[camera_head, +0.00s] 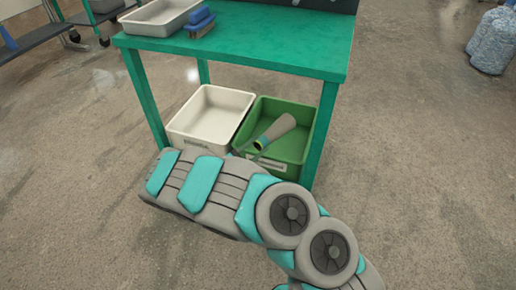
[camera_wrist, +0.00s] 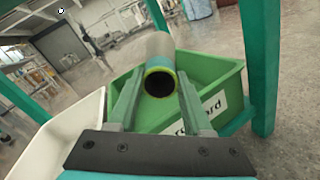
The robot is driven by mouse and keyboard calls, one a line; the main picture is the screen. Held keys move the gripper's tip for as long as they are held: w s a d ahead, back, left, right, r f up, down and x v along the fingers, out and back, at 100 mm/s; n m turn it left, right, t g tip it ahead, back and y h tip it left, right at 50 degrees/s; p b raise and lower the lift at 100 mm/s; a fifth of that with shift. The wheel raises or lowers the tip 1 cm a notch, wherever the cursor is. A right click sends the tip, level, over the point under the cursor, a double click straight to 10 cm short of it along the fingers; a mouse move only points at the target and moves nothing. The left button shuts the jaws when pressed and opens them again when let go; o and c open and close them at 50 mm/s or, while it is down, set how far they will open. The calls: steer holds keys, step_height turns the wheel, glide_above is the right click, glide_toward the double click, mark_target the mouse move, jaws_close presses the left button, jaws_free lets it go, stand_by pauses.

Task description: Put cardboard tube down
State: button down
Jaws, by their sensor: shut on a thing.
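The cardboard tube (camera_head: 277,130) is grey-brown and hollow, with a yellow-green band at its near end. My gripper (camera_head: 255,152) is shut on that end. In the wrist view the tube (camera_wrist: 160,52) lies between the two fingers of my gripper (camera_wrist: 160,88), its dark opening facing the camera. The tube points away over the green bin (camera_head: 312,128) and tilts. I cannot tell whether it touches the bin. The green bin (camera_wrist: 228,88) has a white label on its near wall, partly hidden by a finger.
A cream bin (camera_head: 213,93) stands left of the green one, both under a green table (camera_head: 270,45). A table leg (camera_head: 322,135) rises close at the green bin's right. A tray (camera_head: 160,18) and a blue brush (camera_head: 199,22) are on the tabletop.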

steer(key=shift+w+f, duration=0.1)
steer(key=shift+w, duration=1.45)
steer(key=shift+w+f+b, duration=0.1)
steer(key=shift+f+b, duration=0.3)
steer(key=shift+f, duration=1.35)
steer(key=shift+f, duration=0.4)
steer(key=shift+f+b, duration=0.2)
steer(key=shift+b, duration=0.2)
steer(key=c, duration=0.7)
jaws_free()
steer(key=o, duration=0.4)
steer(key=shift+f, duration=0.15)
